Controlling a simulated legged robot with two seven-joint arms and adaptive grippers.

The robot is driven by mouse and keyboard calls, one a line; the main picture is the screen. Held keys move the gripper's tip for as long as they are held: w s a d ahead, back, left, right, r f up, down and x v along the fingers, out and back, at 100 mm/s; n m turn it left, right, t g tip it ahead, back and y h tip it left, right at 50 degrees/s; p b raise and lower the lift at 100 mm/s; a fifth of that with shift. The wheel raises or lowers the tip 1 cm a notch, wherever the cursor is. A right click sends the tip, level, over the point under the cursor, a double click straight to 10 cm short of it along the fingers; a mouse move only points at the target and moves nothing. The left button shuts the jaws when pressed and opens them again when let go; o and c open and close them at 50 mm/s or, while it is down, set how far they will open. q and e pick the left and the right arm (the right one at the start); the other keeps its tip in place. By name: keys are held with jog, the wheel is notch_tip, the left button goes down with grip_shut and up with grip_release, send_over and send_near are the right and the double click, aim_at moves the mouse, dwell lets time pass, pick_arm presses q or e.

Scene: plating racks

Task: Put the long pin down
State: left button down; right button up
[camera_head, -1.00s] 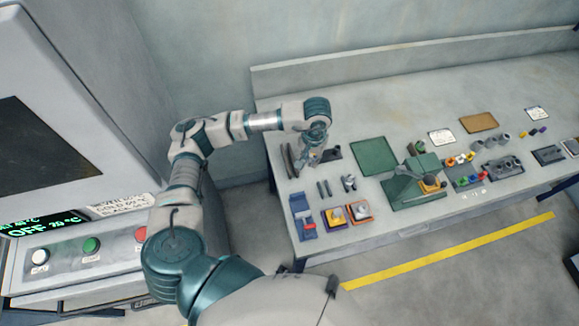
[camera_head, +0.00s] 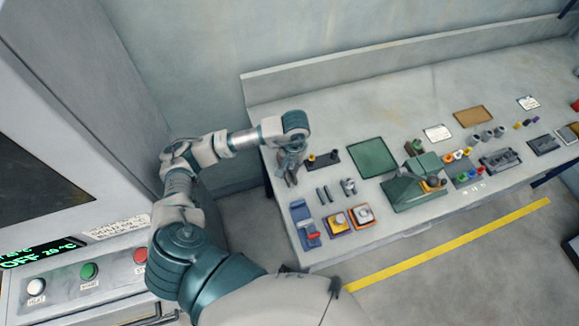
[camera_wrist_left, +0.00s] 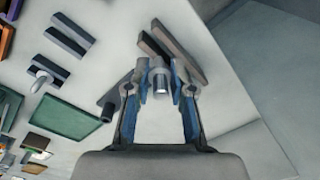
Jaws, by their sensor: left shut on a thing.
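My left gripper (camera_head: 288,178) is over the left end of the grey bench in the head view. In the left wrist view its blue-padded fingers (camera_wrist_left: 161,84) are shut on a short-looking grey metal cylinder, seen nearly end-on, which I take as the long pin (camera_wrist_left: 160,80). How far the pin reaches below the fingers is hidden. Beyond the fingertips lies a pair of dark bars (camera_wrist_left: 180,50); I cannot tell whether the pin touches them. My right gripper is not in view.
A dark block (camera_head: 325,160) with an orange-yellow piece stands to the gripper's right. Two dark strips (camera_head: 324,194), a metal part (camera_head: 348,186), a green mat (camera_head: 373,158) and a green fixture (camera_head: 414,187) lie further right. The bench's left edge is close by.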

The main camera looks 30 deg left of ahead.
aim_at(290, 166)
pick_arm(q)
jog(key=shift+w+a, duration=0.1)
jog(key=shift+a, duration=0.15)
notch_tip(290, 166, down, 3)
jog(key=shift+p, duration=0.45)
jog(key=shift+a+f, duration=0.15)
jog(key=shift+f, duration=0.2)
jog(key=shift+f, duration=0.1)
jog(key=shift+f+b, duration=0.25)
jog(key=shift+b, duration=0.25)
jog(key=shift+f+b, duration=0.3)
jog(key=shift+b, duration=0.05)
